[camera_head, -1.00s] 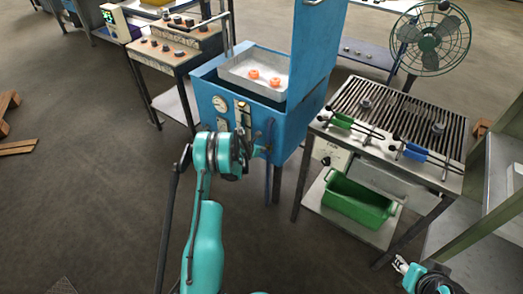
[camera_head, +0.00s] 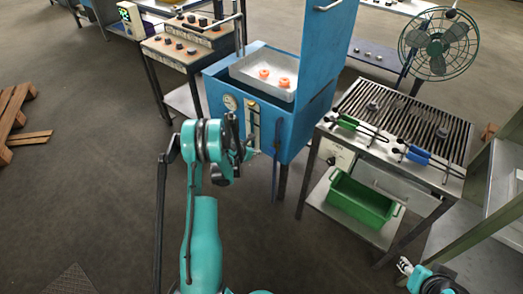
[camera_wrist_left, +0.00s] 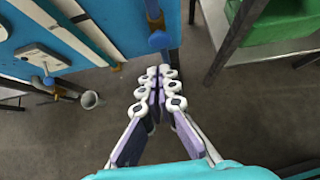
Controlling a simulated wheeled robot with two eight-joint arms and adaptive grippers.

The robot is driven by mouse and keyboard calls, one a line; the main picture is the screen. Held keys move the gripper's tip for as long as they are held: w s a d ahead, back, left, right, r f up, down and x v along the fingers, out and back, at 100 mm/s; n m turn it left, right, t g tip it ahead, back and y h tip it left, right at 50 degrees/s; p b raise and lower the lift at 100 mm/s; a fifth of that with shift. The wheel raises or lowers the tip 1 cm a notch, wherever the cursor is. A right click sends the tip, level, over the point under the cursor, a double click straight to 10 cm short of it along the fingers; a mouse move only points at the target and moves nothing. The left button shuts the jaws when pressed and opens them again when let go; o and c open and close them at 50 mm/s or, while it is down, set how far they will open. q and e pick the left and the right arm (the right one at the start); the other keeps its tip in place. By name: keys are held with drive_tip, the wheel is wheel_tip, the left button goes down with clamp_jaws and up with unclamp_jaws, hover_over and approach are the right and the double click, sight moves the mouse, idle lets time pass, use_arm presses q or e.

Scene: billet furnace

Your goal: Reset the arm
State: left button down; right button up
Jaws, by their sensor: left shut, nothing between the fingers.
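My left arm rises from the bottom of the head view. Its left gripper (camera_head: 240,155) is in front of the blue furnace (camera_head: 266,132), partly hidden by the wrist. In the left wrist view the left gripper (camera_wrist_left: 158,82) is shut, with its fingers together and nothing between them, above the dark floor. The furnace's blue front, with levers and a pipe, is at the upper left there. My right gripper (camera_head: 404,266) shows only in part at the lower right of the head view, and its jaw opening is unclear.
Two orange pieces (camera_head: 264,73) sit in the grey tray (camera_head: 250,80) in the open furnace. A slatted table (camera_head: 385,125) with tongs (camera_head: 422,155) stands to the right, a green bin (camera_head: 358,200) on its lower shelf. A fan (camera_head: 438,42) is behind.

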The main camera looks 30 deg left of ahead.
use_arm(q)
drive_tip(key=shift+s+r, duration=0.4)
drive_tip(key=shift+s, duration=0.1)
drive_tip(key=s+d+r+m+g, duration=0.1)
drive_tip(key=s+d+r+m, duration=0.1)
drive_tip(key=d+r+m, duration=0.65)
drive_tip(key=s+d+r+m, duration=0.2)
drive_tip(key=d+r+m, duration=0.3)
drive_tip(key=r, duration=0.6)
drive_tip(key=s+d+r+m+g, duration=0.1)
drive_tip(key=s+d+r+m, duration=0.7)
drive_tip(key=s+d, duration=0.2)
drive_tip(key=s+d+m, duration=0.3)
drive_tip(key=s+m, duration=0.3)
drive_tip(key=s, duration=0.2)
drive_tip(key=s+d+m, duration=0.3)
drive_tip(key=s+m, duration=0.4)
drive_tip(key=shift+s+r+y, duration=0.15)
drive_tip(key=shift+s+y, duration=0.2)
drive_tip(key=shift+y, duration=0.05)
